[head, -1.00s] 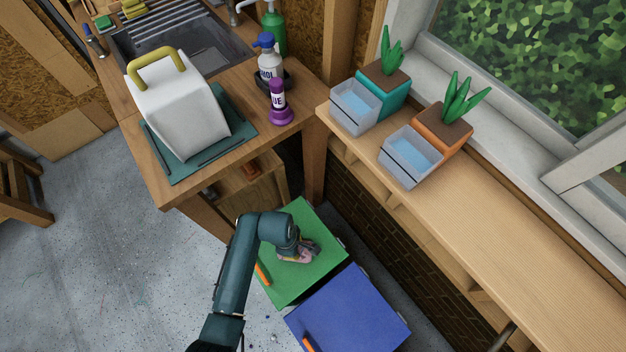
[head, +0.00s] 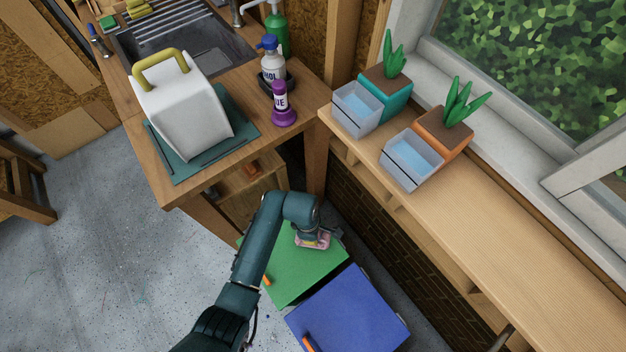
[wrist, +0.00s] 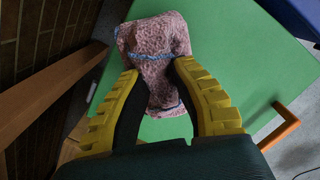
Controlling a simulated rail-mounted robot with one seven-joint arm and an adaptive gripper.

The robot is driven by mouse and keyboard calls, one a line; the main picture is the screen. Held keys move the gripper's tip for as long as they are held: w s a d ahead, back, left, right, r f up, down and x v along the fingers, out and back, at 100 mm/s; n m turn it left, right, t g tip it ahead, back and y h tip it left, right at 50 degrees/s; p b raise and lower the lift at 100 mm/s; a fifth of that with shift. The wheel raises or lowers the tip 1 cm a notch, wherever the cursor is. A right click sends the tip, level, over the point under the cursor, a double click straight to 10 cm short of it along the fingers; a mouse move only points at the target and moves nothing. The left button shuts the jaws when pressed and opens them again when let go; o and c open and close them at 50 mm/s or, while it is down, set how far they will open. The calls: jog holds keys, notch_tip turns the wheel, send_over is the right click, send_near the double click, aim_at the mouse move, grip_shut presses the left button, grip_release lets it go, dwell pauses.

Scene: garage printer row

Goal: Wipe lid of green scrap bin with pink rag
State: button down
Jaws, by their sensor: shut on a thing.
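The green scrap bin's lid (head: 305,277) is flat and closed, below the worktop. It fills much of the wrist view (wrist: 222,55), with an orange handle (wrist: 283,122) at its right edge. The pink rag (head: 313,241) is bunched on the upper right part of the lid. In the wrist view the rag (wrist: 155,40) has blue stripes and seems to lie against the lid. My gripper (wrist: 152,88) is shut on the rag with its yellow-padded fingers. In the head view my arm hides part of the lid, and the fingertips are mostly hidden.
A blue bin (head: 350,310) stands beside the green one. A wooden ledge (head: 500,235) with planters runs along the right. The worktop (head: 150,125) holds a white container (head: 185,110), a purple glue stick (head: 283,105) and a bottle. Open floor lies to the left.

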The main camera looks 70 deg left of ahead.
jog(key=shift+r+p, duration=2.7)
